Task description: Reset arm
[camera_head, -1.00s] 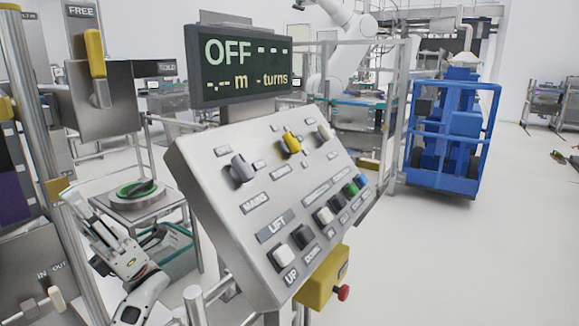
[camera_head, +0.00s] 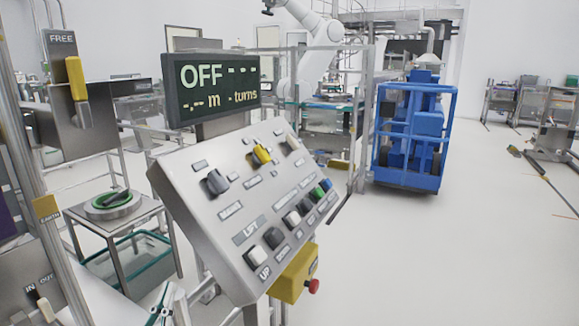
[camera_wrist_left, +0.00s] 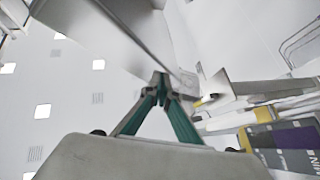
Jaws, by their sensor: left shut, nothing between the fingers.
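My left gripper (camera_head: 166,300) shows only in part at the bottom edge of the head view, left of the grey control panel and low beside its post. In the left wrist view the two green-padded fingers of my left gripper (camera_wrist_left: 162,82) meet at their tips, shut with nothing between them. The rest of my left arm is out of the head view. My right gripper is not in view.
The sloped control panel (camera_head: 215,240) with knobs and buttons stands close in front, under a display (camera_head: 212,88) reading OFF. A yellow box (camera_head: 290,276) with a red button hangs below. A steel stand (camera_head: 135,215) is left. Open floor (camera_head: 440,260) lies right.

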